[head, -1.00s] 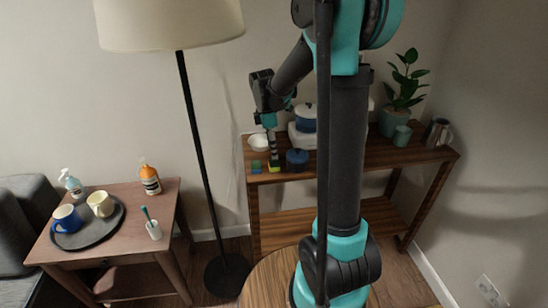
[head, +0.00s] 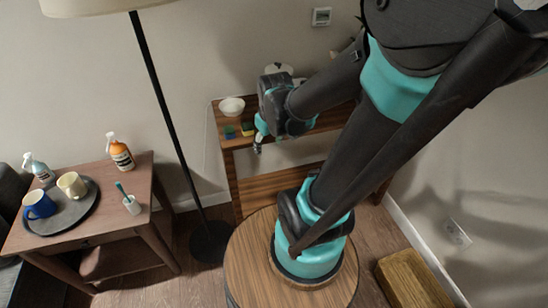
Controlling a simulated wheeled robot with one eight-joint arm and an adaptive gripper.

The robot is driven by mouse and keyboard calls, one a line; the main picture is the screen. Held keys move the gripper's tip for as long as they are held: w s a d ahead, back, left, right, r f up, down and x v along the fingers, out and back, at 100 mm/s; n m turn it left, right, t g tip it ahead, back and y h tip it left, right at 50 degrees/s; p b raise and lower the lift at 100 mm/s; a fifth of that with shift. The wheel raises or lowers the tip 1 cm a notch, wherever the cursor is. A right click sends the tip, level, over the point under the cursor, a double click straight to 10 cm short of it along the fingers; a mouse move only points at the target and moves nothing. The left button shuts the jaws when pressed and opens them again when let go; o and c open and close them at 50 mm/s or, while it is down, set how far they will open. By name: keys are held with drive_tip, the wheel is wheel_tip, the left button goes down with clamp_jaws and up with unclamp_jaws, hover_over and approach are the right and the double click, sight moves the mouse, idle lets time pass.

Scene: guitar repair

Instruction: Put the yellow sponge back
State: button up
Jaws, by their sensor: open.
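The yellow sponge (head: 248,132) is small in the head view. It appears as a yellow patch with a darker upper part, on the wooden shelf's top near its left front edge. A green block-like thing (head: 229,132) lies just left of it. My gripper (head: 257,148) is open at the shelf's front edge, just right of and below the sponge in the picture. I see nothing between its fingers. The gripper's body and my arm hide the shelf top to the right.
A white bowl (head: 231,106) stands behind the sponge. The wooden shelf (head: 285,155) is partly covered by my arm. A side table (head: 95,235) at left holds a grey tray (head: 62,218) with two mugs, and bottles. A lamp pole (head: 165,110) stands between them.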

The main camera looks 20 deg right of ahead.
drive_tip(key=s+f+m, duration=0.2)
drive_tip(key=s, duration=0.1)
drive_tip(key=s+f+m+t, duration=0.1)
drive_tip(key=shift+s+d+m, duration=0.3)
drive_tip(key=shift+s+m, duration=0.05)
drive_tip(key=shift+m, duration=0.05)
